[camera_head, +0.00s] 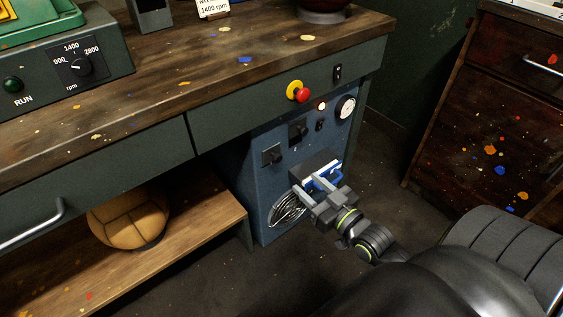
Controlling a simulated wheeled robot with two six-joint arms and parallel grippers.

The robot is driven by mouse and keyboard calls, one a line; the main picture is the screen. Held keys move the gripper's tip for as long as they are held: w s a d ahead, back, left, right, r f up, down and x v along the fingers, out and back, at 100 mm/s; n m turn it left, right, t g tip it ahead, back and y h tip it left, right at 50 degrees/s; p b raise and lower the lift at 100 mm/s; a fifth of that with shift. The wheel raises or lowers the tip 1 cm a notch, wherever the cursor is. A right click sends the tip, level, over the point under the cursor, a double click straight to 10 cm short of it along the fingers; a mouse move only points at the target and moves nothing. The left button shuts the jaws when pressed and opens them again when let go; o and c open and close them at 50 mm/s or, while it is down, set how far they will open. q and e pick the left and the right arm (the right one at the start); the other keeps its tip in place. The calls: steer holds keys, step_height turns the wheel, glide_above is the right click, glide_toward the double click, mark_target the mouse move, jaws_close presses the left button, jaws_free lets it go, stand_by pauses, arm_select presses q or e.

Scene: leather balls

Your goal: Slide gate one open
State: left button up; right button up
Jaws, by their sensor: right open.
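My right gripper (318,184) is at the front of a blue cabinet (262,208) under the workbench, its arm coming in from the lower right. Its jaws are open, with a blue and white part (327,177) showing at them. I cannot tell whether the jaws touch this part. A dark box-shaped part (311,163) on the cabinet front is just behind the jaws. No label reading gate one is legible, and I cannot tell which part is the gate. My left gripper is not in view.
The cabinet front also has a dark knob (298,131), a gauge (346,106) and a coiled cable (288,209). A red stop button (298,91) is on the bench edge. A tan leather ball (128,218) sits on the lower shelf (190,222). Drawers (490,120) stand at right.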

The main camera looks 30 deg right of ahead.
mark_target(279, 159)
steer(key=w, duration=1)
steer(key=shift+w+a+b, duration=0.35)
steer(key=shift+a, duration=0.05)
jaws_close()
